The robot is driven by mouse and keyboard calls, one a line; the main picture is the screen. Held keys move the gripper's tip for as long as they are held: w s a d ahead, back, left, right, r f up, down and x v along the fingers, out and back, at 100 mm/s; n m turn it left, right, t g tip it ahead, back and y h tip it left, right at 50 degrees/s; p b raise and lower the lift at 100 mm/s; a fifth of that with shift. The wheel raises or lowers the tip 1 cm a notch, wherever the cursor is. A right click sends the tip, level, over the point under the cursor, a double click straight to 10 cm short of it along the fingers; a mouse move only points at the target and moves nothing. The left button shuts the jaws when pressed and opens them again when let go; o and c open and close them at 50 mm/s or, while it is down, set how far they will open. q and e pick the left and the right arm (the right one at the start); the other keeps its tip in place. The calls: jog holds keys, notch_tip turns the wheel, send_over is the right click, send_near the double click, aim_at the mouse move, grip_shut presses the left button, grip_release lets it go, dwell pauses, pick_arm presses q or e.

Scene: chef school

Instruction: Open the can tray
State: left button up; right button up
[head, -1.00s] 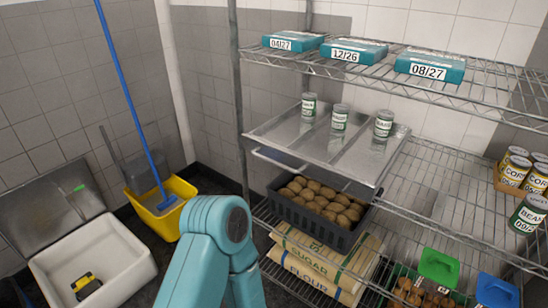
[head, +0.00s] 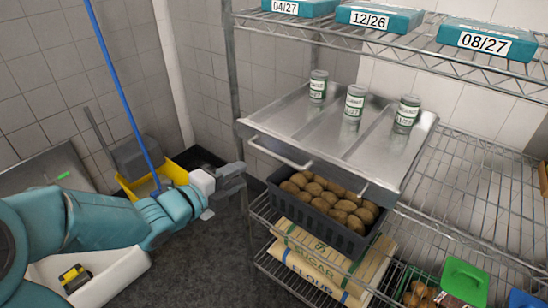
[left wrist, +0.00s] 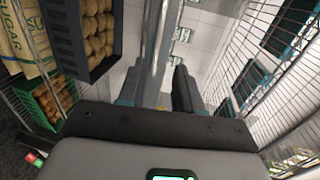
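The can tray (head: 330,143) is a sloped metal tray with lengthwise dividers on the wire rack in the head view. Three cans, a left (head: 318,86), a middle (head: 354,101) and a right one (head: 406,114), stand upright on it. A pale bar handle (head: 280,154) runs along its front edge. My left gripper (head: 238,179) is just left of and slightly below the handle, apart from it. In the left wrist view its fingers (left wrist: 157,90) are spread, with nothing seen held; a metal edge shows beyond them. My right gripper is not in view.
A black crate of potatoes (head: 318,222) sits right below the tray, with flour and sugar sacks (head: 320,262) under it. Teal boxes (head: 380,19) lie on the shelf above. A yellow mop bucket (head: 128,187) and white sink (head: 110,275) are at left.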

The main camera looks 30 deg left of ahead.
aim_at(273, 157)
pick_arm(q)
jog(key=p+x, duration=0.1)
jog(key=x, duration=1.3)
jog(key=shift+w+d+f, duration=0.1)
jog(key=shift+w+f, duration=0.15)
grip_shut()
